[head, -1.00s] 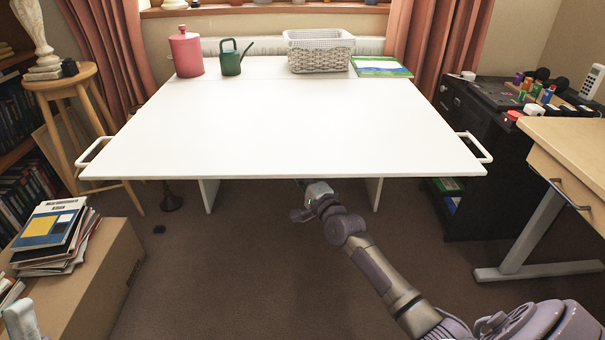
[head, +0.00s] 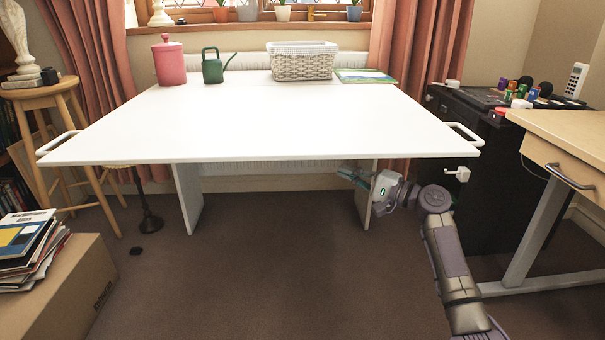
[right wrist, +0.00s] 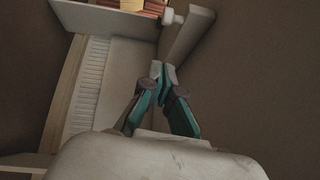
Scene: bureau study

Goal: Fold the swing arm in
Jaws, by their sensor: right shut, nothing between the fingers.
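A white table with its front leaf (head: 250,130) raised level stands ahead. Under the leaf are two white upright supports, one on the left (head: 187,198) and one on the right (head: 365,205). I cannot tell for sure which is the swing arm. My right gripper (head: 348,175) is below the leaf at the right support, overlapping its upper part in the head view. In the right wrist view its teal fingers (right wrist: 158,72) are shut and empty, pointing at a pale panel (right wrist: 187,38). Contact cannot be told. My left gripper is out of view.
A pink canister (head: 169,63), green watering can (head: 214,66), basket (head: 302,62) and book (head: 364,76) stand on the table's back. A stool (head: 60,95) and cardboard box (head: 70,290) are left; a desk (head: 560,135) is right. The middle floor is clear.

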